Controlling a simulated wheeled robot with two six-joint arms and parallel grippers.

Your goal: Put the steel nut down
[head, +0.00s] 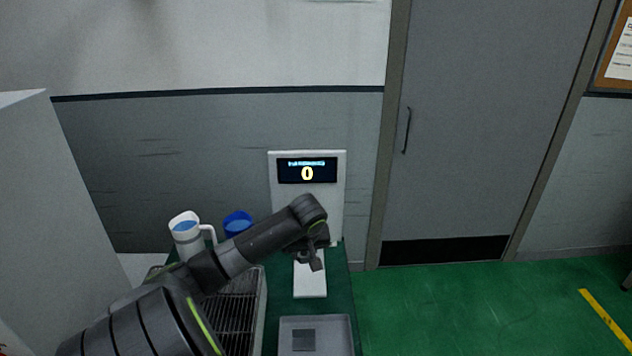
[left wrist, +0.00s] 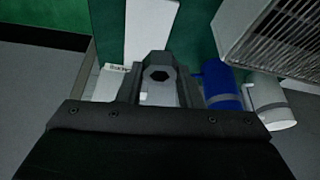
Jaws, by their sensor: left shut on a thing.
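The steel nut (left wrist: 158,74) shows in the left wrist view as a small dark hexagonal shape between the fingertips. My left gripper (head: 313,260) is shut on it; it also shows in the left wrist view (left wrist: 156,82). In the head view the gripper is over the white plate (head: 310,283) in front of the display unit, and the nut is too small to make out clearly. The display unit (head: 335,195) reads 0. My right gripper is not in view.
A wire rack (head: 240,305) stands left of the plate. A white jug (head: 186,232) and a blue mug (head: 238,221) stand behind it. A grey tray (head: 344,335) with a dark square (head: 304,340) is at the front. The green tabletop (head: 337,285) is narrow.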

